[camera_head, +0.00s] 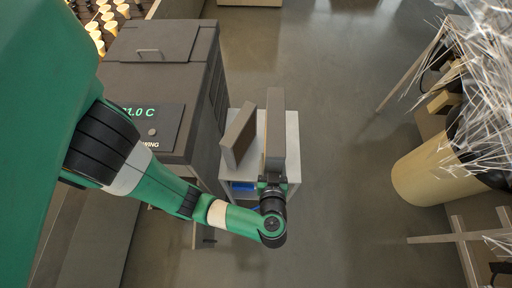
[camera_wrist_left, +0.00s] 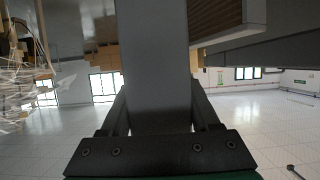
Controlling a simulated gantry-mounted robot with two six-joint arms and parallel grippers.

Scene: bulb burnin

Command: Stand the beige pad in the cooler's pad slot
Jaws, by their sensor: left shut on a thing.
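My left gripper (camera_head: 272,183) is shut on the near end of an upright grey-edged slab (camera_head: 276,125). The cooler seems to be the grey cabinet (camera_head: 150,82) with a green temperature display, left of the cart. I cannot make out its pad slot. My right gripper is out of view.
A second slab (camera_head: 238,136), grey-brown, leans slightly on the cart (camera_head: 292,135), close left of the held one. A blue item (camera_head: 242,187) sits below the cart top. A tan drum (camera_head: 437,170) with clear wrap stands at right. Open floor lies between.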

